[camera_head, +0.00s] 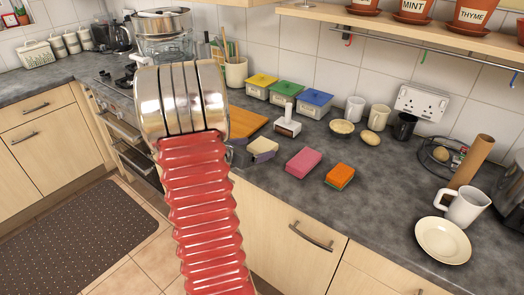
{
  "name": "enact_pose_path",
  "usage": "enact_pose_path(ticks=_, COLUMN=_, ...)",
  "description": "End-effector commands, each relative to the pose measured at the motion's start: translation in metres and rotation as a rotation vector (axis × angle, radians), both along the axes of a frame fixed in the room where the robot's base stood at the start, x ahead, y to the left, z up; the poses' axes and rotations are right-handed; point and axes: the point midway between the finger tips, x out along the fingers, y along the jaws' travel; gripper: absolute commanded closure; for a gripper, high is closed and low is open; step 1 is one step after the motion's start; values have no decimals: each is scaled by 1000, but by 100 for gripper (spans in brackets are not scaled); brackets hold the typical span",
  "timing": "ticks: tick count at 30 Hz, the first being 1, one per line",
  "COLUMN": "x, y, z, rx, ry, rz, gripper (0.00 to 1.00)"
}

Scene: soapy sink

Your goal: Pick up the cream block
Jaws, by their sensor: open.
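The cream block (264,145) lies on the dark grey counter, near its front edge and just right of my arm. My gripper (246,155) shows as dark fingers at the block's left side, partly hidden behind my own red ribbed arm. The jaws are open. I cannot tell whether a finger touches the block or whether the block sits between the fingers.
A pink block (303,162) and an orange sponge (340,176) lie to the right along the counter (375,200). A wooden board (247,122), a white-handled brush (287,120) and lidded boxes (314,103) stand behind. A plate (443,240) and white mug (465,206) are at right.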

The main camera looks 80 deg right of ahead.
Motion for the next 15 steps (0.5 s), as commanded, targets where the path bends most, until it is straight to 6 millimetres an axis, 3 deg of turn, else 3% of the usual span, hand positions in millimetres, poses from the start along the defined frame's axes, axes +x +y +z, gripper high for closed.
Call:
enact_pose_path(ticks=9, x=-14, y=-34, z=-14, rx=2, ry=1, rz=-1, gripper=12)
enact_pose_path(ticks=15, x=-17, y=-43, z=-17, rx=0, ry=0, rz=1, gripper=12)
